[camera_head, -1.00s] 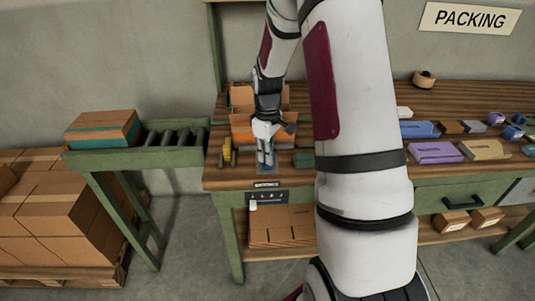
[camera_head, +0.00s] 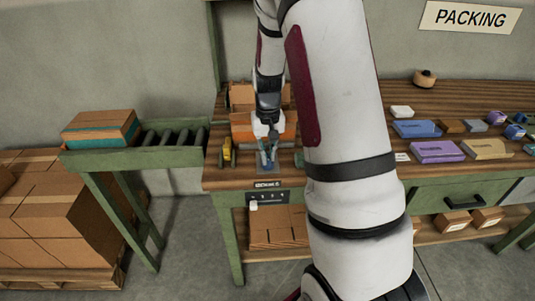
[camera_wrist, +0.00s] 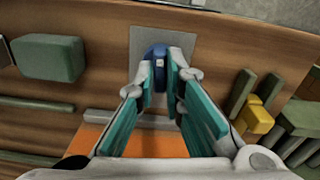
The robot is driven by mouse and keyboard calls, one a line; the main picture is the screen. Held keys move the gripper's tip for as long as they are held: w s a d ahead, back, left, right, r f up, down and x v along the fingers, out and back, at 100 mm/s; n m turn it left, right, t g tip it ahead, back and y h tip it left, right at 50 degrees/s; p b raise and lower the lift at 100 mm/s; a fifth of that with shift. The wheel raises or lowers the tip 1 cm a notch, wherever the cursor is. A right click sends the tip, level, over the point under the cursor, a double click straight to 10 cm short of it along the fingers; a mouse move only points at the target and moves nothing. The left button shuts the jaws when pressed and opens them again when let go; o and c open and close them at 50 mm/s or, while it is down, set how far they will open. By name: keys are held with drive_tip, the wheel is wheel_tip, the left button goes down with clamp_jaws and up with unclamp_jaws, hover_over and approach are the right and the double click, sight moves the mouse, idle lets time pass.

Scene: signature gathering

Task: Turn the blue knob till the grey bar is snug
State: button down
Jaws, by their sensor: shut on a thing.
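The blue knob (camera_wrist: 158,56) stands on a grey plate (camera_wrist: 175,40) at the top middle of the wrist view. My gripper (camera_wrist: 161,74) has its teal-padded fingers closed on either side of the knob. In the head view my gripper (camera_head: 268,158) points down at the front left of the bench, over the plate. A thin light grey bar (camera_wrist: 100,115) shows between and beside the fingers in the wrist view, at the edge of an orange surface. I cannot tell whether it is snug.
A grey-green block (camera_wrist: 48,58) lies left of the plate in the wrist view. A yellow piece (camera_wrist: 255,118) with green blocks is at the right. An orange box (camera_head: 287,122) stands behind my gripper. Purple (camera_head: 436,152) and blue (camera_head: 416,128) boxes lie farther right on the bench.

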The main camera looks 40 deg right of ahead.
drive_tip(key=shift+m, duration=0.6)
drive_tip(key=c, duration=1.7)
unclamp_jaws()
wheel_tip(320, 180, up, 12)
